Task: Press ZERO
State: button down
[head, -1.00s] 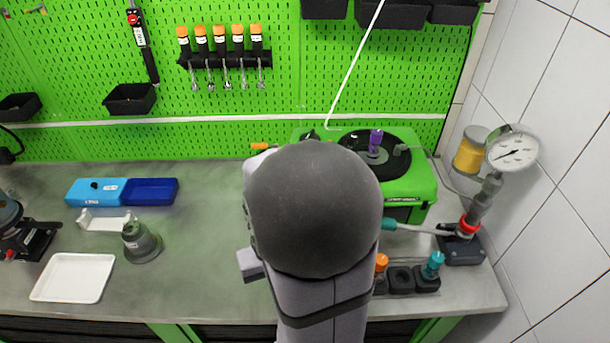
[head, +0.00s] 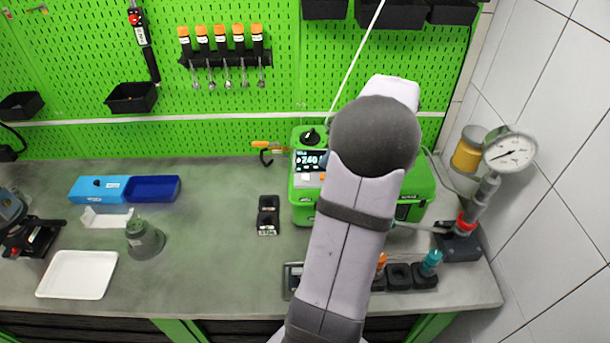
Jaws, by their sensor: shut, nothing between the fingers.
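The green pump unit (head: 303,210) stands at the back right of the bench. Its lit display (head: 309,160) shows digits that look like 260 or 240. A black knob (head: 310,137) sits above the display. Below the display there are small buttons, one of them pale (head: 305,177); their labels are too small to read, so I cannot tell which is ZERO. My arm crosses in front of the pump and covers its middle and much of its top. My gripper is not visible; the arm hides it or it is out of sight.
A pressure gauge (head: 510,151) stands on a black base at the right, by the tiled wall. A black socket holder (head: 398,276) is at the front right. A small black two-hole block (head: 268,215) is left of the pump.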

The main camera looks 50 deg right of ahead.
jog(key=w+a+r+n+t+y, duration=0.1)
jog(key=w+a+r+n+t, duration=0.1)
jog(key=w+r+n, duration=0.2)
notch_tip(320, 180, up, 2)
jog(key=n, duration=0.3)
jog(key=shift+a+r+y, duration=0.15)
jog(key=shift+a+y, duration=0.25)
jog(key=b, duration=0.5)
send_over(305, 177)
jog(key=s, duration=0.1)
jog(key=f, duration=0.7)
jog(key=shift+d+f, duration=0.2)
jog(key=shift+d, duration=0.2)
jog(key=shift+f+b, duration=0.65)
jog(key=shift+f, duration=0.1)
